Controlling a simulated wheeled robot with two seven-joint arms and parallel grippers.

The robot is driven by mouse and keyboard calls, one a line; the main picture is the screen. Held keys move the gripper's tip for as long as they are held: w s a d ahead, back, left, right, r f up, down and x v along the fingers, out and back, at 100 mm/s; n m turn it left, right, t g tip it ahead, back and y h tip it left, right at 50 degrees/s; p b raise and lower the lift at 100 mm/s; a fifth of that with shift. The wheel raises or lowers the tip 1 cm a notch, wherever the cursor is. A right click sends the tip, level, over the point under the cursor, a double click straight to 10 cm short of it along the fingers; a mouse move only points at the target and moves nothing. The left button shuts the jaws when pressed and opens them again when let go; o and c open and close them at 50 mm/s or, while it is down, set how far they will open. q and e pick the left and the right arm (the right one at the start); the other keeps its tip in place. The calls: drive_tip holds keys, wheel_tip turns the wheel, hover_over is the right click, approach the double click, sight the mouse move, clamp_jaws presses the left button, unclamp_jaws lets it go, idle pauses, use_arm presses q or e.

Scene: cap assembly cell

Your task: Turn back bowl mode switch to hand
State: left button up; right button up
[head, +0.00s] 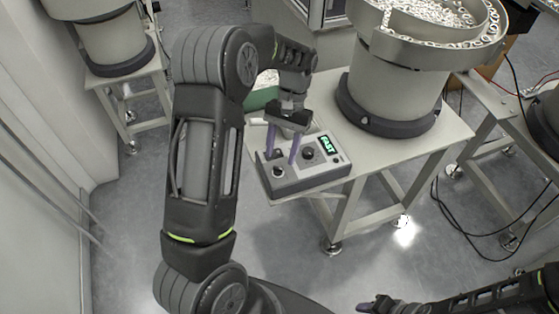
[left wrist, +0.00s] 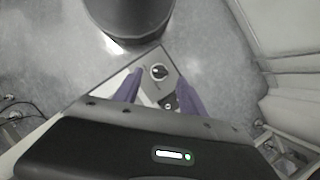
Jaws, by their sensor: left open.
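The grey control box (head: 310,177) sits on the corner of the bowl feeder's table, with a lit green display reading FAST. A round switch with a pale ring (head: 278,171) is near its left front corner, and a dark knob (head: 307,153) is beside the display. My left gripper (head: 281,158) is open above the box, purple fingers pointing down. In the left wrist view the pale-ringed switch (left wrist: 158,72) shows between the fingertips (left wrist: 158,76), with no visible contact. Its setting is too small to read. My right gripper (head: 378,305) is at the bottom edge; its opening is unclear.
A large bowl feeder (head: 395,90) full of small parts stands behind the box on the table (head: 425,143). Another feeder (head: 115,45) stands at the upper left. Black cables (head: 470,225) lie on the floor at right. The floor in front of the table is clear.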

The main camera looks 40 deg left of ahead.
sight(284, 164)
use_arm(q)
drive_tip(key=v, duration=0.4)
drive_tip(key=shift+p, duration=0.4)
drive_tip(key=shift+f, duration=0.1)
